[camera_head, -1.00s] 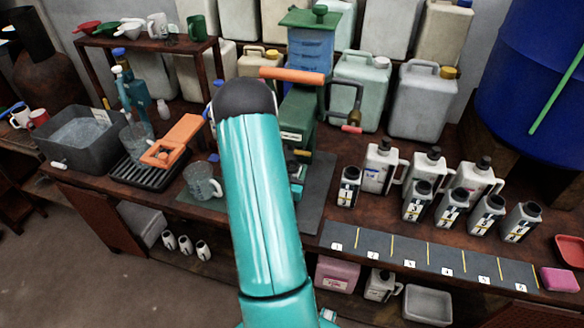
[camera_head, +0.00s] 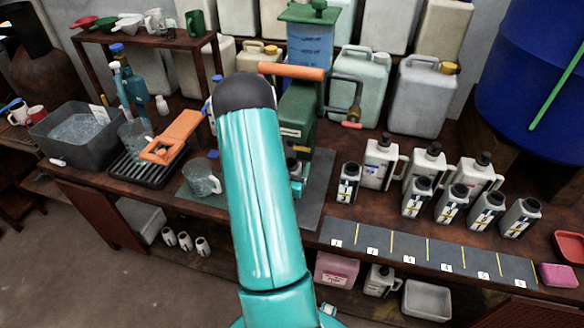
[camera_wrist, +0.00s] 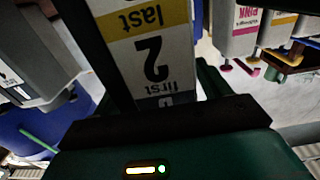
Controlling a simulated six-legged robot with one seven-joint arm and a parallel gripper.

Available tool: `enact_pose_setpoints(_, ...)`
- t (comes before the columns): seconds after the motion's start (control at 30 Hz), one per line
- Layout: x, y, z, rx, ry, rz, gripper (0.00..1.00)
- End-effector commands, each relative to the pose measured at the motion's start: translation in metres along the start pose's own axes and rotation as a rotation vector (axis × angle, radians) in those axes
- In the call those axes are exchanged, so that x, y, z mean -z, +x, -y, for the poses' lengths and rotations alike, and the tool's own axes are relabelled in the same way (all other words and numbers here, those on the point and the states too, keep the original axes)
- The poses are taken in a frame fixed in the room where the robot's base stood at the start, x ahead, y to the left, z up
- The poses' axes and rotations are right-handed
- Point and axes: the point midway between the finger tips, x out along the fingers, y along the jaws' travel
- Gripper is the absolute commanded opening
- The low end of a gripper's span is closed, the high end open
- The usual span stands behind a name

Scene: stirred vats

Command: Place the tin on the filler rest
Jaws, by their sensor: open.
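A tin with a white and yellow label marked 2 (camera_wrist: 155,55) fills the middle of the wrist view, upside down in the picture and close to the camera. My gripper (camera_wrist: 155,70) is open, with dark fingers at either side of this tin; contact is unclear. In the head view, my teal arm hides the gripper and most of the spot before the green filler (camera_head: 297,125). A dark-topped thing (camera_head: 293,165), probably this tin, shows beside the arm there. The rest under it is mostly hidden, so I cannot tell how the tin is seated.
Several numbered tins (camera_head: 417,197) stand behind a numbered strip (camera_head: 430,255) at the right. White jugs (camera_head: 380,163) stand behind them. A clear measuring jug (camera_head: 201,180), an orange-handled thing (camera_head: 172,138) and a grey basin (camera_head: 72,132) are left of my arm.

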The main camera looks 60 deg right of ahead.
Motion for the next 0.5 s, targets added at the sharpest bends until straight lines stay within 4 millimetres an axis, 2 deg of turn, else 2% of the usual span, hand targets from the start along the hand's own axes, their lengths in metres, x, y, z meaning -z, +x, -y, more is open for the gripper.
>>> enact_pose_setpoints(0.17,-0.001,-0.027,0.001,0.003,-0.002,0.004,0.76)
enact_pose_setpoints(0.5,-0.001,-0.098,0.001,0.004,-0.003,0.003,0.76)
